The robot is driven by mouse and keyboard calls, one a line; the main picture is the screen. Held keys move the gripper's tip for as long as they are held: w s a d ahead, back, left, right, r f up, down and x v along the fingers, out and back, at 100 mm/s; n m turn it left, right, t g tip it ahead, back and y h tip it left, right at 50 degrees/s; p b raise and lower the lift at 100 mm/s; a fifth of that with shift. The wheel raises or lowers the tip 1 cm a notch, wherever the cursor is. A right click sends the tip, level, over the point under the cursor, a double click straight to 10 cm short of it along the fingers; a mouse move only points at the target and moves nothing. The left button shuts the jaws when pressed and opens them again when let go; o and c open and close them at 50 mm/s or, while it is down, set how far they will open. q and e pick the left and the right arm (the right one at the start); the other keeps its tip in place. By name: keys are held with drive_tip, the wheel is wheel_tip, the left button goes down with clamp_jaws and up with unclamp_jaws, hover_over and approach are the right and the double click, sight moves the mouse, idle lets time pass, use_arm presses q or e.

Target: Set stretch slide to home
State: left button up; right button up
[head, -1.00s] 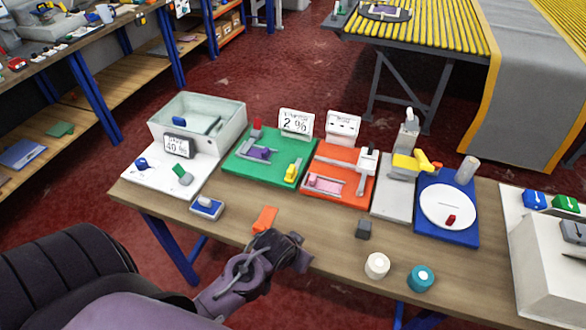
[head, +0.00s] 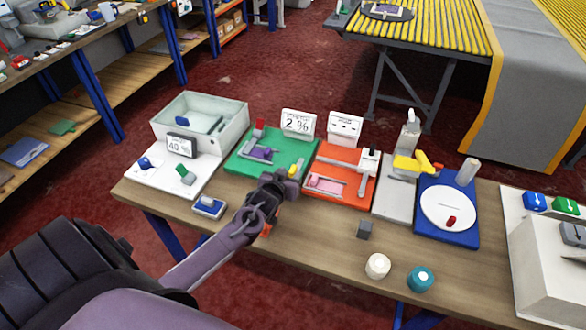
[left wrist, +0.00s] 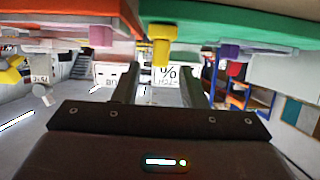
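The green board (head: 300,146) stands on the table with a display (head: 298,123) reading 2 % behind it. A yellow knob (head: 294,170) is at the board's front right, partly hidden by my left gripper (head: 279,180). In the left wrist view, which is upside down, the yellow knob (left wrist: 160,45) appears between the two spread fingers (left wrist: 156,88), a little beyond their tips. The fingers look apart and empty. A purple part (head: 261,153) and a red block (head: 260,127) are at the board's left. My right gripper does not show.
The orange board (head: 345,190) with a pink piece is close on the right. A white board (head: 155,178) with a 40 % display is on the left. A blue-and-white switch (head: 208,207) lies in front. A grey cube (head: 364,229) and two round knobs stand front right.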

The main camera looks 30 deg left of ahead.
sight(291, 170)
use_arm(q)
drive_tip(key=shift+x, duration=2.15)
clamp_jaws()
drive_tip(key=shift+a, duration=0.1)
